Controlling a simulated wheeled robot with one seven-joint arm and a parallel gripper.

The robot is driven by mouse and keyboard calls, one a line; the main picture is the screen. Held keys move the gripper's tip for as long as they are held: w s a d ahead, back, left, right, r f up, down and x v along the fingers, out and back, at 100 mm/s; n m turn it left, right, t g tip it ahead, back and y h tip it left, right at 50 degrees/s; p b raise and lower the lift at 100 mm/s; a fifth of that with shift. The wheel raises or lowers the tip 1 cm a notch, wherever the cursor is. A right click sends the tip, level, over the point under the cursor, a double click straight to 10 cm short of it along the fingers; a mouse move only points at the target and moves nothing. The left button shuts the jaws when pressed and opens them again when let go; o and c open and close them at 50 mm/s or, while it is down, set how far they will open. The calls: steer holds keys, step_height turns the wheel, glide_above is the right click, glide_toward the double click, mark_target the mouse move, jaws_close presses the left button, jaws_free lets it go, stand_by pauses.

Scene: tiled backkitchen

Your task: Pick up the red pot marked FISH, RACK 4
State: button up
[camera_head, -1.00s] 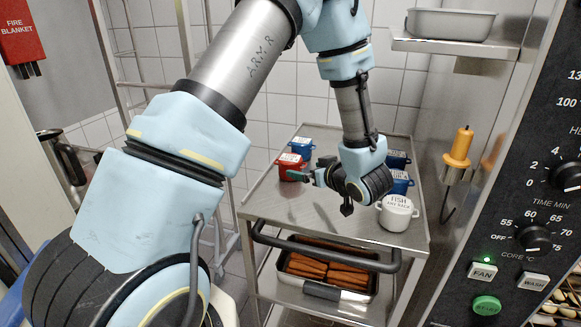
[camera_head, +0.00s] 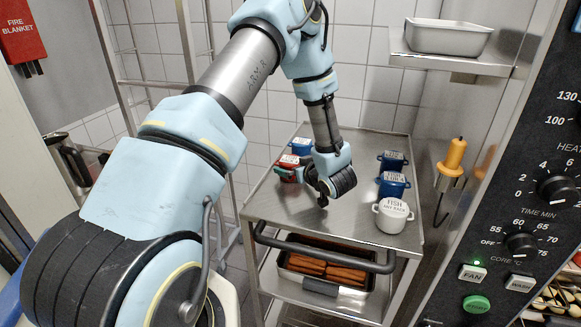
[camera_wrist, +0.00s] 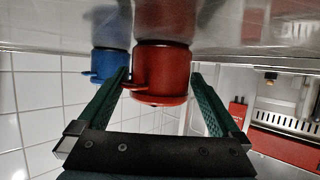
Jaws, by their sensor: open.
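The red pot (camera_head: 287,163) stands at the left of the steel trolley top, in front of a blue pot (camera_head: 302,146). Its lid label is too small to read. My gripper (camera_head: 291,173) is at the red pot, low over the trolley top, and partly hides it. In the wrist view, which is upside down, the red pot (camera_wrist: 162,72) sits between the two open green fingers of my gripper (camera_wrist: 161,78). The left finger in that view is close to the pot's side handle; I cannot tell if it touches. The blue pot (camera_wrist: 109,62) is behind, beside that finger.
Two more blue pots (camera_head: 392,161) (camera_head: 392,185) and a white pot (camera_head: 392,215) marked FISH stand on the right of the trolley top (camera_head: 320,228). The trolley handle (camera_head: 325,258) runs along the front. The middle of the top is clear. An oven panel (camera_head: 530,200) is at right.

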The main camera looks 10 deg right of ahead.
steer(key=shift+c, duration=0.2)
steer(key=c, duration=1.4)
steer(key=shift+r, duration=0.1)
